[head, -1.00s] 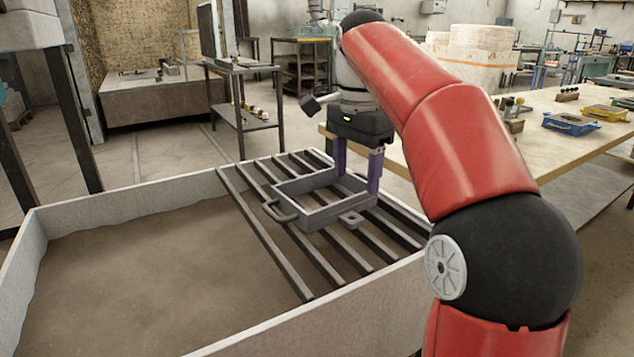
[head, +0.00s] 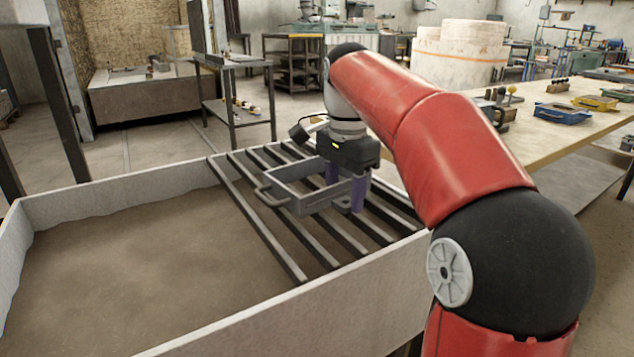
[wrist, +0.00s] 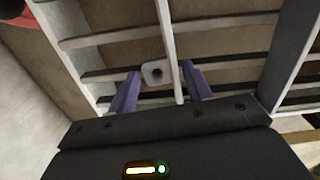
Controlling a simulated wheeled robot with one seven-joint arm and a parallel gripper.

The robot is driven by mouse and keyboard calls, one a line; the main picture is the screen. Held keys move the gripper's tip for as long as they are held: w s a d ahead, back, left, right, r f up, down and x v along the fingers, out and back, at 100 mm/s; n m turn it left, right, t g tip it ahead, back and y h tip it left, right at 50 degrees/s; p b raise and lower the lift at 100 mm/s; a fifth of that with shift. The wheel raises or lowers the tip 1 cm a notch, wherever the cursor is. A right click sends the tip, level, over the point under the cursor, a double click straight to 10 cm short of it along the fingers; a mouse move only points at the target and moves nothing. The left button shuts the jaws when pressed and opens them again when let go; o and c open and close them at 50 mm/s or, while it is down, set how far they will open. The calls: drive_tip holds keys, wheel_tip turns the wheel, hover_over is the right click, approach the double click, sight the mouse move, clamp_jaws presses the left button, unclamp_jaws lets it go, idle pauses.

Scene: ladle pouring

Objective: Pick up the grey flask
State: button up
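The grey flask (head: 285,178) is an open rectangular frame with a loop handle on its left side and a lug on its near right side. It rests on the dark bars of a grate over the sand bin. My gripper (head: 345,196) points down at the flask's right end, its two purple fingers low beside the flask wall. In the wrist view my gripper (wrist: 161,68) has its fingers apart, with a light bar and the flask's holed lug (wrist: 147,70) between them. Gaps show beside both fingers. Whether either finger touches the flask is hard to tell.
The grate bars (head: 252,230) cross the right part of the light-walled sand bin (head: 300,325). Open sand (head: 140,270) lies to the left. A long wooden table (head: 530,125) with blue and yellow boxes stands at the right, close behind my arm.

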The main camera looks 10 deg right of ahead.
drive_tip(key=c, duration=1)
drive_tip(key=shift+o, duration=0.2)
drive_tip(key=shift+r, duration=0.15)
